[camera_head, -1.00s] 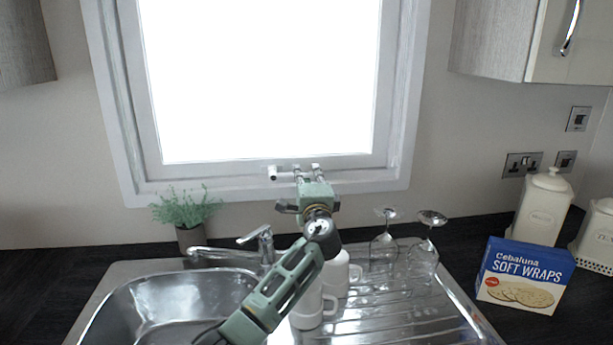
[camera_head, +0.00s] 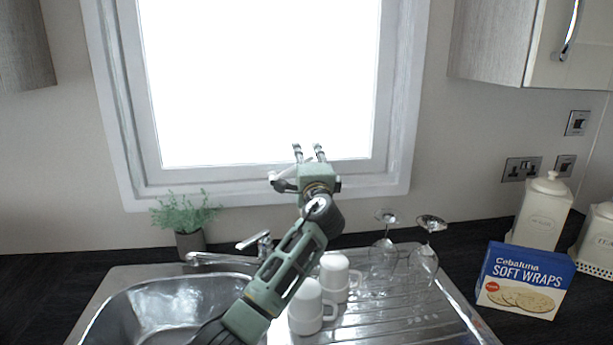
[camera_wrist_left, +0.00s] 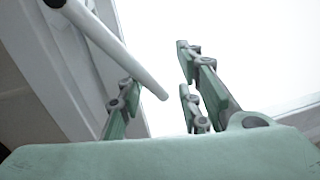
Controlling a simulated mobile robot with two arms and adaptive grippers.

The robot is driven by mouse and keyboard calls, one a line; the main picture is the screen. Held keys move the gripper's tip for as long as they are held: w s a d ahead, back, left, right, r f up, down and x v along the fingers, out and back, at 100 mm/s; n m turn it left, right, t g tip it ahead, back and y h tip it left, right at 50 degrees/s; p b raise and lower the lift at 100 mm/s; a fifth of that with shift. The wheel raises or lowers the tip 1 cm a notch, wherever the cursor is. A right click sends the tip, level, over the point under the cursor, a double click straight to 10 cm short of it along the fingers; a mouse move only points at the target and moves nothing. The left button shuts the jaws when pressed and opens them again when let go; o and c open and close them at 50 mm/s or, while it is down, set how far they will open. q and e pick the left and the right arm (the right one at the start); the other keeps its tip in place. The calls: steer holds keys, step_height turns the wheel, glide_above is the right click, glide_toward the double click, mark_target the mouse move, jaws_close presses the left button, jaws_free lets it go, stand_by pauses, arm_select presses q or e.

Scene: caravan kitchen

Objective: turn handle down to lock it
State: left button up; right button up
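The window handle (camera_head: 283,173) is a pale bar at the bottom of the window frame. In the head view it is partly hidden behind my left gripper and slants up to the right. My left gripper (camera_head: 309,152) is in front of the lower window frame, fingers pointing up and apart. In the left wrist view the white handle bar (camera_wrist_left: 118,52) runs diagonally from the upper left. Its free end lies in the gap between the fingers of my open left gripper (camera_wrist_left: 160,85), nearer the left finger. I cannot tell whether they touch. My right gripper is not in view.
Below the arm are a steel sink (camera_head: 170,305), a tap (camera_head: 262,246) and white mugs (camera_head: 307,309). Two upturned glasses (camera_head: 424,258) stand on the drainer. A potted plant (camera_head: 190,242) is left, a wraps box (camera_head: 523,281) right. The window front above the gripper is clear.

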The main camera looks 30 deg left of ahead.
arm_select(q)
steer(key=shift+d+r, duration=0.1)
steer(key=shift+r, duration=1.65)
steer(key=shift+d, duration=0.1)
steer(key=d+p+v, duration=0.1)
steer(key=v, duration=0.7)
steer(key=shift+d, duration=0.2)
steer(key=shift+r, duration=0.15)
steer(key=shift+p, duration=0.4)
